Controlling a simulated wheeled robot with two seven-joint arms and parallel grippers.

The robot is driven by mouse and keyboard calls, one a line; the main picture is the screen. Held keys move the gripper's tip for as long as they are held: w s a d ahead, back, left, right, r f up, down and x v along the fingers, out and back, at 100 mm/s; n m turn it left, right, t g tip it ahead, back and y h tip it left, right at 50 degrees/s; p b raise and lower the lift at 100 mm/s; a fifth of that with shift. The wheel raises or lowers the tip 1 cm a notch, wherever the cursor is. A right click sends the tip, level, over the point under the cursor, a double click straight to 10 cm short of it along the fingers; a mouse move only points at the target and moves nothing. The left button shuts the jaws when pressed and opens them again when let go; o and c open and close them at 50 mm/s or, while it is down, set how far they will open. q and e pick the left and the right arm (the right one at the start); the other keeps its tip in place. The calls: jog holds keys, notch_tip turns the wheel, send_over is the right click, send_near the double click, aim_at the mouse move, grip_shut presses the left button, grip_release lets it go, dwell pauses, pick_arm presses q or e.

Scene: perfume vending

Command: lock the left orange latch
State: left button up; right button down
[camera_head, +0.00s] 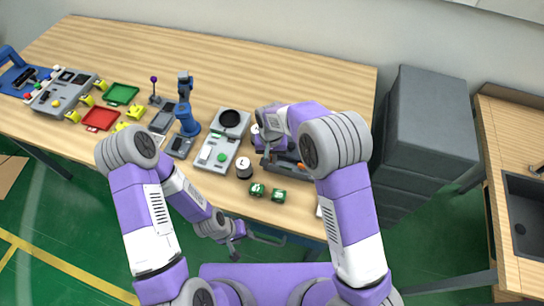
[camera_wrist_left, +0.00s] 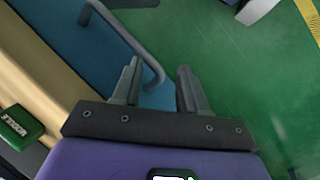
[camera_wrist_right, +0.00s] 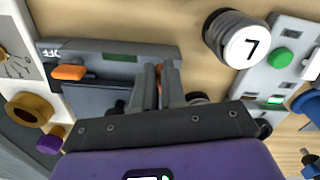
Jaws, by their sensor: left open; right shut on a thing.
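The left orange latch (camera_wrist_right: 159,78) shows as a narrow strip between the fingers of my right gripper (camera_wrist_right: 158,88) in the right wrist view; the fingers hide most of it. The gripper is shut on it. The latch sits on a grey device (camera_wrist_right: 140,50) marked "OFF". The right orange latch (camera_wrist_right: 68,72) lies flat on the same device, apart from the gripper. The device also shows in the head view (camera_head: 284,164), partly under my right arm. My left gripper (camera_wrist_left: 157,82) is open and empty, below the table's front edge.
A white-topped cylinder marked 7 (camera_wrist_right: 246,46) stands close beside the device. Two green blocks (camera_head: 257,189) lie near the table's front edge. A curved grey bar (camera_wrist_left: 130,40) is close to my left fingers. Grey cabinets (camera_head: 430,115) stand right of the table.

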jog(key=shift+a+m, duration=0.2)
jog(key=shift+m, duration=1.4)
jog(key=shift+w+r, duration=0.1)
jog(key=c, duration=1.5)
grip_release()
notch_tip(320, 180, up, 8)
jog(key=shift+f+p, duration=0.2)
jog(key=shift+p, duration=0.15)
